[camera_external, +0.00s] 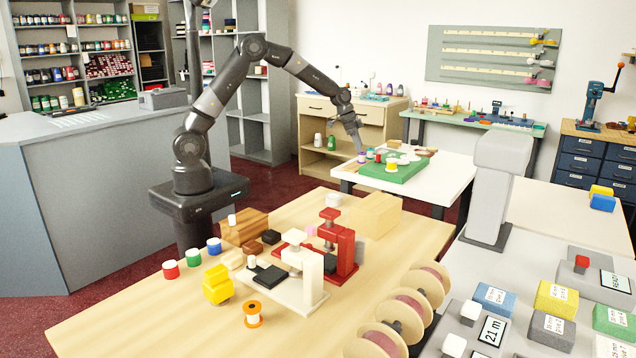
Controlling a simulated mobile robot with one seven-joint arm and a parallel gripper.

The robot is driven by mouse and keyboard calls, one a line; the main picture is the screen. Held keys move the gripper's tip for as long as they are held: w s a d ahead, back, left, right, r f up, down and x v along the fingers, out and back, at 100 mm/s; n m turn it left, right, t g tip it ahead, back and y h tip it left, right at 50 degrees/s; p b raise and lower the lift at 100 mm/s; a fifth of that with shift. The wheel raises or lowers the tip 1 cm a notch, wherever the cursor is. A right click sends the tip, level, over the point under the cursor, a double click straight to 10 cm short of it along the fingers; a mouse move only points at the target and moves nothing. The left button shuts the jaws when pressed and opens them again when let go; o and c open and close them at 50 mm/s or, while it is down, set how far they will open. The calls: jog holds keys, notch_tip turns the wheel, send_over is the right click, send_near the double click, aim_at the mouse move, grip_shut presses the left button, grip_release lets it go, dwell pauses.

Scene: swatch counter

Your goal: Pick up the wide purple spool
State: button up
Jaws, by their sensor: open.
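A small purple spool (361,159) stands at the left end of the green board (400,174) on the white table. It is small in the picture, so I cannot judge its width against other spools. My gripper (359,148) is open and points down just above the purple spool. I cannot tell whether the fingertips touch it or lie to either side of it.
Several other small spools, including a yellow and white one (391,164), stand close by on the green board. The white table (440,180) has bare room to the right. A wooden table (130,325) with presses and spools is in the foreground.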

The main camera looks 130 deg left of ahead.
aim_at(362, 155)
jog(key=shift+x, duration=2.8)
jog(key=shift+d, duration=0.15)
jog(key=shift+c, duration=0.4)
jog(key=c, duration=1)
